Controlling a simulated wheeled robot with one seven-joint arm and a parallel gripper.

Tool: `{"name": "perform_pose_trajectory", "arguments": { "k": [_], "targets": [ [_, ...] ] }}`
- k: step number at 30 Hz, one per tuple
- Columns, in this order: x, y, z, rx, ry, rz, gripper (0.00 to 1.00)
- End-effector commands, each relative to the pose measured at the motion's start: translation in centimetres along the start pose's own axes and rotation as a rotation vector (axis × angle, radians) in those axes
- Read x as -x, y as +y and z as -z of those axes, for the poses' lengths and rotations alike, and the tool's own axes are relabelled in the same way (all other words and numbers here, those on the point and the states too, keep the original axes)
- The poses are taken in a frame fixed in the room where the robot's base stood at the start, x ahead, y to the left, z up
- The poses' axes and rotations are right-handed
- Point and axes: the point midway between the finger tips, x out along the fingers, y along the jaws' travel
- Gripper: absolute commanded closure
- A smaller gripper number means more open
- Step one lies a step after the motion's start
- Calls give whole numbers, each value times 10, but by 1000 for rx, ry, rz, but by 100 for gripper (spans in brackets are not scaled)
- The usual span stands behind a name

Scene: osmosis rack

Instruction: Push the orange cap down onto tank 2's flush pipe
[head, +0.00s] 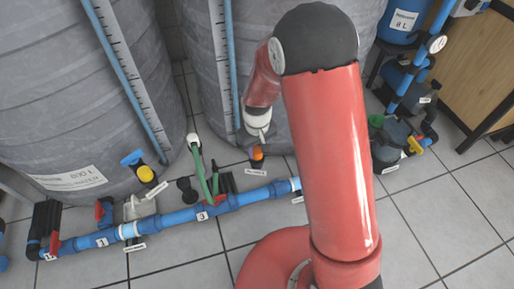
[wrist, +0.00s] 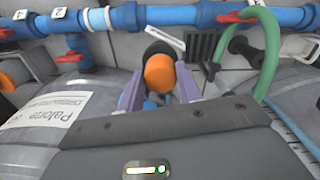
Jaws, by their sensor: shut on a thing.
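The orange cap (head: 258,153) is small and round and sits low in front of the middle grey tank (head: 208,50). In the wrist view the orange cap (wrist: 160,73) is between the two fingers of my gripper (wrist: 159,88), which is shut on it. In the head view my gripper (head: 258,139) reaches down from above to the cap. A dark stub (head: 257,164) shows just under the cap, likely the flush pipe. Whether the cap is seated on it or only touches it, I cannot tell. The tank's number is not readable.
A blue pipe run (head: 180,218) with red valve handles lies in front of the tanks. A green hose (head: 199,170) rises left of the cap. A pump (head: 392,140) stands at right. Tiled floor (head: 440,215) is clear at the lower right.

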Motion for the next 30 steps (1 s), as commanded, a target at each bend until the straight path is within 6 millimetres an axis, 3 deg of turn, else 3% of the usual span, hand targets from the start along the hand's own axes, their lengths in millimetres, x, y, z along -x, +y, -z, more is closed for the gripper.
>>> {"name": "perform_pose_trajectory", "arguments": {
  "k": [29, 30],
  "targets": [
    [-8, 0, 0, 0, 0, 0, 85],
    [-9, 0, 0, 0, 0, 0, 64]
  ]
}}
